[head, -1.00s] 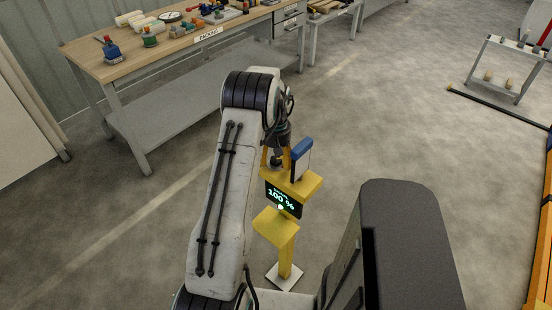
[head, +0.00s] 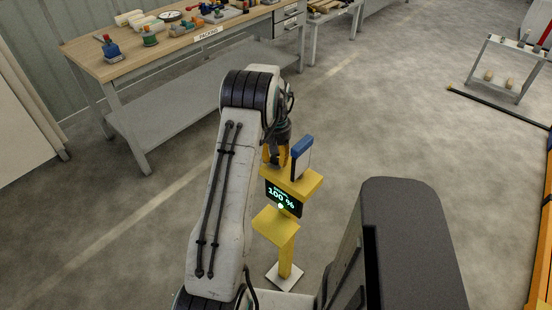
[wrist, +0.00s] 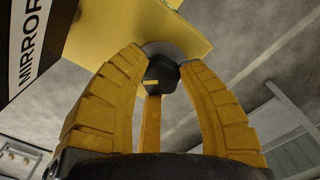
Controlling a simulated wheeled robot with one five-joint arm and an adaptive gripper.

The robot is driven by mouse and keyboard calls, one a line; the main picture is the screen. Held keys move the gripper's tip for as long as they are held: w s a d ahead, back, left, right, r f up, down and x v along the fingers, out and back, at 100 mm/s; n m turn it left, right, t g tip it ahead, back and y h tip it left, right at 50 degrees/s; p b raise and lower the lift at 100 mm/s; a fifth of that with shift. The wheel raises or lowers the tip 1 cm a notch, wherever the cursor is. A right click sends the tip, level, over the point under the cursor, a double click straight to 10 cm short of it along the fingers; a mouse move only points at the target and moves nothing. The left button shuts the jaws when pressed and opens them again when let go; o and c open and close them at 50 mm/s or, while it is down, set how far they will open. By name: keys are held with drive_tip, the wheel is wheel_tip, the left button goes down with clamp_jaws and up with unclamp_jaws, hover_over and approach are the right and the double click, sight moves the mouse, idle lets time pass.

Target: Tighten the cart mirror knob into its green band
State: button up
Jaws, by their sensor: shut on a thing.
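The dark knob (wrist: 162,74) with a short yellow mark sits in front of a grey disc (wrist: 165,49) on the yellow stand's top in the wrist view. My gripper (wrist: 163,70) is shut on the knob, with a yellow finger on each side of it. In the head view my gripper (head: 273,158) reaches down to the top of the yellow stand (head: 306,184), and its fingers hide the knob. The stand's display (head: 283,198) reads 100 % with a bright dot below. A blue-topped panel (head: 302,157) stands upright beside my gripper. I cannot make out a green band.
A workbench (head: 107,69) with tools stands behind at the left. A label (wrist: 29,45) reading MIRROR shows in the wrist view. A grey rack (head: 512,72) stands at the back right. The floor between is clear.

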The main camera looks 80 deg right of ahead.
sight(276, 157)
drive_tip(key=shift+a+f+m, duration=0.15)
drive_tip(key=shift+m, duration=0.15)
drive_tip(key=o, duration=1.2)
drive_tip(key=shift+r, duration=0.2)
wheel_tip(276, 157, up, 12)
drive_tip(key=shift+f, duration=0.15)
idle(0.5)
